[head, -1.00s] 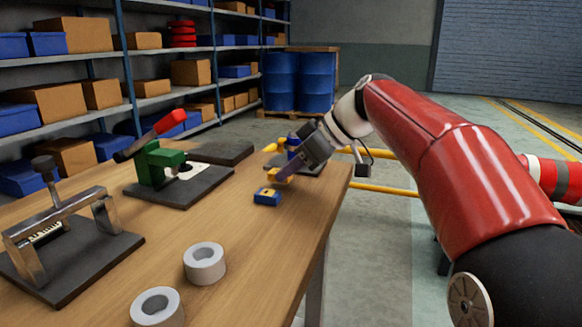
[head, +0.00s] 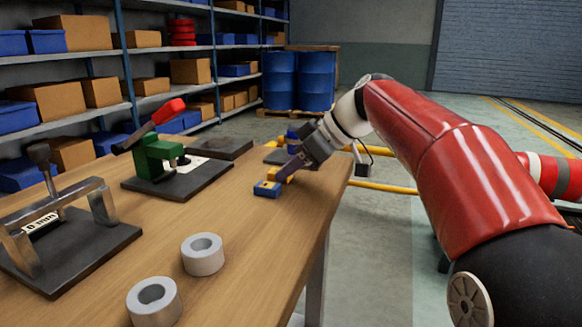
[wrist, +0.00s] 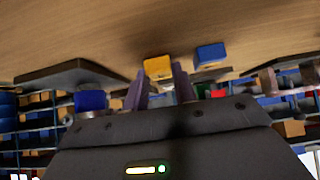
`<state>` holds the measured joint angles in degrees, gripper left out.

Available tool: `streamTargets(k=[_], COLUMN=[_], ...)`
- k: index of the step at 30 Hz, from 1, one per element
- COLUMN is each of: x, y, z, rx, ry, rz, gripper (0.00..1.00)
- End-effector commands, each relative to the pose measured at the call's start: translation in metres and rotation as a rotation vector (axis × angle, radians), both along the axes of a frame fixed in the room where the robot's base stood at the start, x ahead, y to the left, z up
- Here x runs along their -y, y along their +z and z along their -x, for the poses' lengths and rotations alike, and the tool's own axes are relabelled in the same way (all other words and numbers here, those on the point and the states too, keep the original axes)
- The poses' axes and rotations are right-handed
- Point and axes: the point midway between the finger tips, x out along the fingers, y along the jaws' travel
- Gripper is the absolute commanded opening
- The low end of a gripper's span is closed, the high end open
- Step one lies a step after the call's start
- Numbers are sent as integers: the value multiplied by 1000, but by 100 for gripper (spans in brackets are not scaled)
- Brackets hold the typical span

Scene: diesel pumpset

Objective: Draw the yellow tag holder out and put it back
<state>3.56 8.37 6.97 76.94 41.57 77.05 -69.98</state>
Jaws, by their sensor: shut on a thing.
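The yellow tag holder (wrist: 157,66) shows between my gripper's fingertips in the wrist view. In the head view a small yellow part (head: 279,174) of it shows at the fingertips. My gripper (head: 284,173) is shut on it and reaches down low over the table's right side. A small blue block (head: 266,189) with a yellow mark on top sits on the table just in front of the fingertips. In the wrist view the blue block (wrist: 210,54) is to the right of the yellow piece, with a gap between them in the picture. The far side of the holder is hidden.
On the wooden table (head: 245,223), a green clamp with a red handle (head: 160,150), a metal press frame (head: 62,225) and two grey rings (head: 203,254) stand left. A dark plate (head: 220,147) lies behind. The table's right edge is close to my gripper.

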Motion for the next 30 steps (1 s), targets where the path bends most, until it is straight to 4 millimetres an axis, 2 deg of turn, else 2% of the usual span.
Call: streamTargets(k=[12, 13, 18, 30], x=[0, 0, 0, 2], y=[-2, -2, -2, 1], z=[0, 0, 0, 0], rx=[0, 0, 0, 0], ry=[0, 0, 0, 0], rz=[0, 0, 0, 0], gripper=[11, 28, 50, 52])
